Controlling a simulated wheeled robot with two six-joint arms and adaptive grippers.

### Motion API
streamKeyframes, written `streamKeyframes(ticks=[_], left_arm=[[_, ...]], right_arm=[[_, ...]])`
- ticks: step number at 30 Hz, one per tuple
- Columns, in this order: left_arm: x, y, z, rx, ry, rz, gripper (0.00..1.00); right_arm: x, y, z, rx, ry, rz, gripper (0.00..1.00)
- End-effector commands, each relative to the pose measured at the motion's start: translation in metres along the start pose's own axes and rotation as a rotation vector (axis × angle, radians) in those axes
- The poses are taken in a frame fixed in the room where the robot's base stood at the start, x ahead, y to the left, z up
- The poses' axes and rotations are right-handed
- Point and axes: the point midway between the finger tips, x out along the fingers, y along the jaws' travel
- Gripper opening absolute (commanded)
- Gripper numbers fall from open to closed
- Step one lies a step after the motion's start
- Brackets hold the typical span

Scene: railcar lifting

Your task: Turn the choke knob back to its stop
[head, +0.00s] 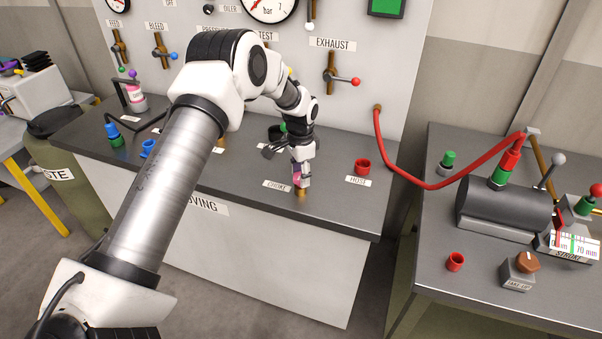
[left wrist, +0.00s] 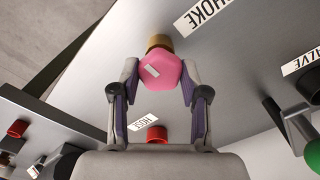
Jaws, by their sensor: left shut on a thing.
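The choke knob is a pink, faceted knob (left wrist: 160,74) with a pale mark on its face, on a brass-coloured base (left wrist: 159,42). It stands beside the CHOKE label (left wrist: 204,14) on the grey bench. My left gripper (left wrist: 160,85) comes down on it from above, with one finger on each side, shut on the knob. In the head view my left gripper (head: 301,178) hides most of the knob, and only a little pink and the brass base (head: 301,192) show. My right gripper is in neither view.
A red cup (head: 362,167) stands by the HOSE label, right of the gripper. A red hose (head: 400,175) runs from the panel to the right bench. A black cylinder (head: 505,205) and a take-up knob (head: 527,262) are on that bench. The bench front is clear.

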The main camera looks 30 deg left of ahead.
Motion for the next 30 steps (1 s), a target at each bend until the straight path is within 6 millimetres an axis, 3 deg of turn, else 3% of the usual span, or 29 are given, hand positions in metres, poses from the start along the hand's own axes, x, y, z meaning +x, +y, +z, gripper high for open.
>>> streamKeyframes(ticks=[11,12,14,25,30], left_arm=[[0.006,0.004,0.004,-0.007,-0.014,0.012,0.10],[0.006,0.004,0.004,-0.007,-0.014,0.012,0.49],[0.006,0.004,0.004,-0.007,-0.013,0.012,0.70],[-0.002,0.001,0.001,-0.006,-0.003,0.003,0.70],[-0.032,0.000,0.000,-0.007,0.000,0.002,0.70]], right_arm=[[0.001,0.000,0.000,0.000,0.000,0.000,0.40],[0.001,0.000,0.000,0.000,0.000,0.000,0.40],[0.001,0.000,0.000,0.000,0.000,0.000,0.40],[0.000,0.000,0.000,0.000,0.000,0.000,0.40],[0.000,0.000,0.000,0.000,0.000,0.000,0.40]])
